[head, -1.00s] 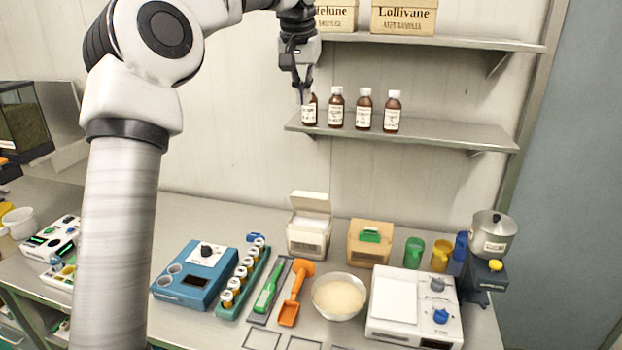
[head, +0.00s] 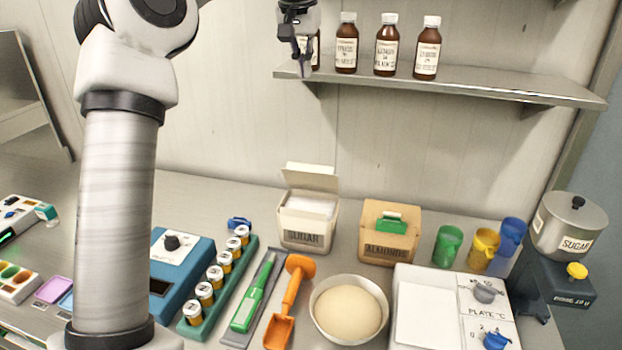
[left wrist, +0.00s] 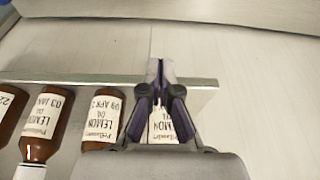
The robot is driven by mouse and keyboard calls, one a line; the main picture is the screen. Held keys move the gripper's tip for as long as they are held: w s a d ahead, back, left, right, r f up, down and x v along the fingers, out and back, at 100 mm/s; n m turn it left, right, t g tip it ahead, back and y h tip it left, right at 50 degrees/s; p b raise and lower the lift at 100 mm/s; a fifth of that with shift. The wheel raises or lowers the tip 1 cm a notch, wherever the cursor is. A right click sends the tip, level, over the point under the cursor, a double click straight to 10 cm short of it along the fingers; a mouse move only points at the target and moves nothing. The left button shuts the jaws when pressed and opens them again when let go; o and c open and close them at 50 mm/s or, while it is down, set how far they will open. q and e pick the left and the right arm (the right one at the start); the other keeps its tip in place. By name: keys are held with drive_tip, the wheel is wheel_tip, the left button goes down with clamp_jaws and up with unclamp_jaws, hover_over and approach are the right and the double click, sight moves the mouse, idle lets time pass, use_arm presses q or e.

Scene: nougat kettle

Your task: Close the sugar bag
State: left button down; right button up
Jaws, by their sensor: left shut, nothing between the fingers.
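The sugar bag (head: 304,220), a cream box-like bag labelled SUGAR, stands upright at the back of the counter. Its flap lid (head: 310,176) is raised, and white sugar shows inside. My left gripper (head: 302,68) is shut and empty, pointing down by the left end of the bottle shelf, well above and apart from the bag. In the left wrist view the shut fingers (left wrist: 160,85) are in front of a brown bottle, partly hiding it. The bag is not in the left wrist view. My right gripper is not in view.
Brown bottles (head: 386,45) stand along the shelf (head: 450,84) beside my left gripper. On the counter, an almonds box (head: 390,235) stands right of the sugar bag. A bowl (head: 349,310), an orange scoop (head: 290,300) and a green-handled tool (head: 253,295) lie in front.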

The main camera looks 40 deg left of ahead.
use_arm(q)
drive_tip(key=s+d+f+b+x, duration=0.1)
drive_tip(key=b+x, duration=0.4)
drive_tip(key=x, duration=0.3)
hover_over(311, 186)
wheel_tip(311, 186, down, 18)
drive_tip(key=shift+w+a+r, duration=0.15)
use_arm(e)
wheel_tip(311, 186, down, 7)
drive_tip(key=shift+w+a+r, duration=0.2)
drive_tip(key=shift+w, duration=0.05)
use_arm(q)
drive_tip(key=shift+w, duration=0.1)
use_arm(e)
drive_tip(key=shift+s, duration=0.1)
